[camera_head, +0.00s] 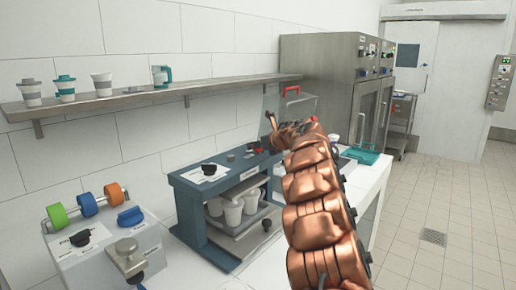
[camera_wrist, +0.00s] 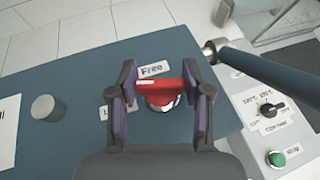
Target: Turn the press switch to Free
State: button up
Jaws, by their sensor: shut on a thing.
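The press switch (camera_wrist: 159,88) is a red bar-shaped handle on a round pale base, set in the dark blue top of a machine (camera_wrist: 226,26). In the wrist view its bar lies roughly crosswise between my fingers. My gripper (camera_wrist: 160,84) is shut on this handle, one finger at each end. The "Free" label (camera_wrist: 154,69) is just beyond the handle. A second label (camera_wrist: 107,113) is mostly hidden by the left finger. In the head view my copper-coloured arm reaches to the far end of the blue machine (camera_head: 192,196), and the switch cannot be made out there.
A dark bar (camera_wrist: 262,70) with a metal end runs close to the right finger. A grey round knob (camera_wrist: 42,106) is at left. A panel with a black dial (camera_wrist: 270,109) and green button (camera_wrist: 276,158) is at right. White cups (camera_head: 233,212) stand inside the machine.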

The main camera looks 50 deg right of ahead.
jog(key=shift+a+r+m+g+h+p, duration=0.15)
jog(key=shift+m+g+h+p, duration=0.35)
jog(key=shift+m+h, duration=0.65)
jog(key=m+h+p, duration=0.1)
jog(key=h+p, duration=0.1)
jog(key=p, duration=0.1)
jog(key=shift+r+m+g, duration=0.2)
jog(key=shift+m+g, duration=0.15)
jog(key=shift+g, duration=0.05)
jog(key=m+g+h+p, duration=0.2)
jog(key=m+h+p, duration=0.1)
jog(key=p, duration=0.3)
jog(key=shift+w+p, duration=0.1)
jog(key=shift+p, duration=0.3)
jog(key=shift+f+m+g+p, duration=0.15)
jog(key=shift+m+g+p, duration=0.35)
jog(key=shift+p, duration=0.4)
jog(key=shift+m+g+h+p, duration=0.5)
jog(key=shift+g+h+p, duration=0.1)
jog(key=shift+p, duration=0.5)
jog(key=shift+f+m+g+h+p, duration=0.15)
jog(key=shift+m+g+h+p, duration=0.5)
jog(key=shift+m+g+p, duration=0.8)
jog(key=shift+m+g+h, duration=0.5)
jog(key=shift+m+g, duration=0.85)
jog(key=shift+g, duration=0.2)
